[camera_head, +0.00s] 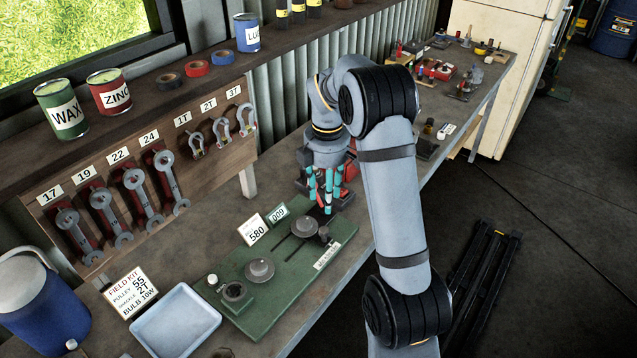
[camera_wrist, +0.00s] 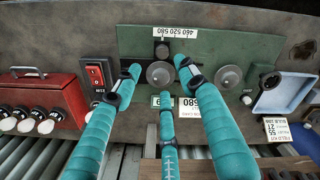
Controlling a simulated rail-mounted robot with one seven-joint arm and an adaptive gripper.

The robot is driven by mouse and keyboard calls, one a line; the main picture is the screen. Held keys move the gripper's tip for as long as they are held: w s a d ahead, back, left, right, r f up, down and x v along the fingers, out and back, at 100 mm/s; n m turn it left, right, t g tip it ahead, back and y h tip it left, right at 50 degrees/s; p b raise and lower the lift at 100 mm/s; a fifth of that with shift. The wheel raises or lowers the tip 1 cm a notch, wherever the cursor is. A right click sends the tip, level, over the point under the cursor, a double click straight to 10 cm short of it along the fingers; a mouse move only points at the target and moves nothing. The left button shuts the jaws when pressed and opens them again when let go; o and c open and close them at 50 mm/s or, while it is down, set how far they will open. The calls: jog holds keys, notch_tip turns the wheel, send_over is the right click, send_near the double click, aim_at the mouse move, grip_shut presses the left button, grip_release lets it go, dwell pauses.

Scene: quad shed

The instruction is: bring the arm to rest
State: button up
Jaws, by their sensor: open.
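My arm bends over the workbench (camera_head: 290,335) in the head view. My gripper (camera_head: 326,205) points down above the bench at the right end of a green board (camera_head: 262,315). Its teal fingers are apart in the wrist view (camera_wrist: 155,82), with nothing seen between them. The green board carries round grey discs (camera_head: 260,271) and a scale label reading 460 520 580 in the wrist view (camera_wrist: 178,32). My arm hides part of the bench in the head view.
Cards 580 (camera_head: 252,229) and 009 (camera_head: 278,214) stand behind the board. A pale blue tray (camera_head: 176,322) is at left. A red box with bulbs (camera_wrist: 40,95) and a red switch (camera_wrist: 97,74) are near my gripper. Wrenches and shackles hang on a rack (camera_head: 125,155).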

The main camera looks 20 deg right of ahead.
aim_at(323, 230)
notch_tip(323, 230, down, 12)
jog(key=shift+f, duration=0.1)
jog(key=shift+s+a, duration=0.1)
jog(key=shift+a, duration=0.2)
jog(key=shift+s, duration=0.1)
dwell(0.3)
jog(key=shift+o, duration=0.9)
dwell(0.4)
